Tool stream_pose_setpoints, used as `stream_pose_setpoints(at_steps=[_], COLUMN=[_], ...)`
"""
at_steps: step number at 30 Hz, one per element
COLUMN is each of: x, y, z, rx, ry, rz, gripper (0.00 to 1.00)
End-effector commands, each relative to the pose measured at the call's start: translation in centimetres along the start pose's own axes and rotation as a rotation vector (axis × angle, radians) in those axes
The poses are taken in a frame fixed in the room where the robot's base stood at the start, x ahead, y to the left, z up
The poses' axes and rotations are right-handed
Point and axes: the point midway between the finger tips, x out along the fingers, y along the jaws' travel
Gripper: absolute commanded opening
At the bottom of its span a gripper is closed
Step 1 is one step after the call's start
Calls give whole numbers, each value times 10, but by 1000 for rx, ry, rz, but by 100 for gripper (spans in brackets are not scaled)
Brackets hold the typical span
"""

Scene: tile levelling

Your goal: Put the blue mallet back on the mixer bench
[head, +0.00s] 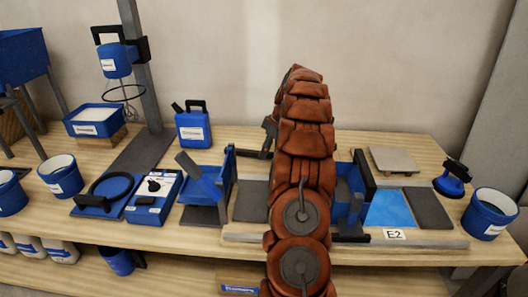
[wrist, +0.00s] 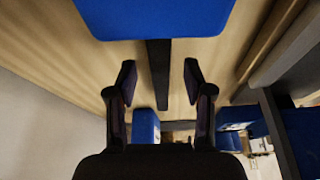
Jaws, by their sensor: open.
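In the wrist view a blue block (wrist: 155,18) with a dark bar (wrist: 158,75) below it looks like the blue mallet's head and handle. My gripper (wrist: 160,82) is open. The dark bar lies between its two fingers in the picture, with a gap on both sides. Whether the bar is at fingertip depth I cannot tell.
Left of my arm stand a blue jug (head: 193,128), a blue-and-white box (head: 153,197) and a blue tray-like holder (head: 203,187). To the right are a light blue tile (head: 390,209), a suction-cup-like tool (head: 453,180) and a blue bucket (head: 489,214). The bench is crowded.

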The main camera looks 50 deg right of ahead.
Motion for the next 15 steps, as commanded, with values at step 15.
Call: stream_pose_setpoints(at_steps=[15], x=[-85], y=[1], z=[0], rx=[0], ry=[2], rz=[4], gripper=[52])
